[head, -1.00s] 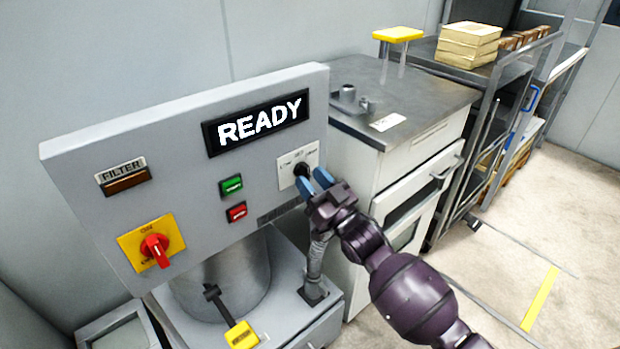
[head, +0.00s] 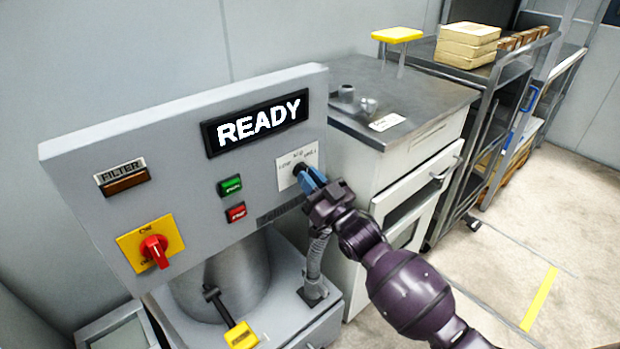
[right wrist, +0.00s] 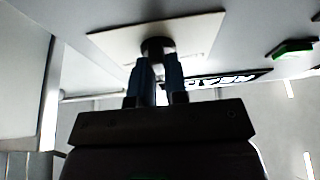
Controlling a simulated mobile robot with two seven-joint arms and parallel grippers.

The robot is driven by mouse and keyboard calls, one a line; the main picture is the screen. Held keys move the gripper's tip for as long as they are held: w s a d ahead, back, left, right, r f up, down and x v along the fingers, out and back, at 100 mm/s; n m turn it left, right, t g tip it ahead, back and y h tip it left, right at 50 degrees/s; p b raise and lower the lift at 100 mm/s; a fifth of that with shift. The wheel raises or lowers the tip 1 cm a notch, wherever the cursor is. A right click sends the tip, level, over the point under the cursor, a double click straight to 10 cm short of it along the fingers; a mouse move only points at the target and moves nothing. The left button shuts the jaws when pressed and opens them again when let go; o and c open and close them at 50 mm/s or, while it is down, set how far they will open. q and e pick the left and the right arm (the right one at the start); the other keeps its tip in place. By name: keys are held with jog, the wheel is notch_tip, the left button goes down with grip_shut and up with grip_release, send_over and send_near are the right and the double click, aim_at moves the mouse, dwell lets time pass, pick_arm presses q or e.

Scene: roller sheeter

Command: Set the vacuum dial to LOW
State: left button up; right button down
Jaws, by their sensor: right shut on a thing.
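The vacuum dial is a small black knob (head: 299,169) on a white label plate (head: 311,157) at the right of the grey control panel. The plate carries small position words, including LOW at its left; the dial's pointer is too small and covered to read. My right gripper (head: 307,176) has its blue fingers at the knob, shut on it. In the right wrist view the dark knob (right wrist: 157,48) sits between the fingertips (right wrist: 156,66), in front of the white plate (right wrist: 200,35). My left gripper is not in view.
The panel (head: 80,165) also has a READY display (head: 258,122), green (head: 230,185) and red (head: 236,212) buttons, a FILTER lamp (head: 124,182) and a red rotary switch (head: 154,250) on yellow. A steel-topped cabinet (head: 430,105) stands close to the right.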

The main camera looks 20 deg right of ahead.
jog(key=shift+r, duration=0.15)
jog(key=n+g+y+p, duration=0.1)
jog(key=n, duration=0.3)
jog(key=n+g+y, duration=0.1)
jog(key=n+y, duration=0.1)
jog(key=n, duration=0.2)
jog(key=n+g+y+p, duration=0.1)
jog(key=n, duration=0.3)
jog(key=shift+w+d+r+g+y+p, duration=0.1)
jog(key=shift+d+r+g+y+p, duration=0.05)
jog(key=shift+g+y+p, duration=0.25)
jog(key=shift+n, duration=0.3)
jog(key=c, duration=1.2)
grip_release()
jog(key=shift+o, duration=0.3)
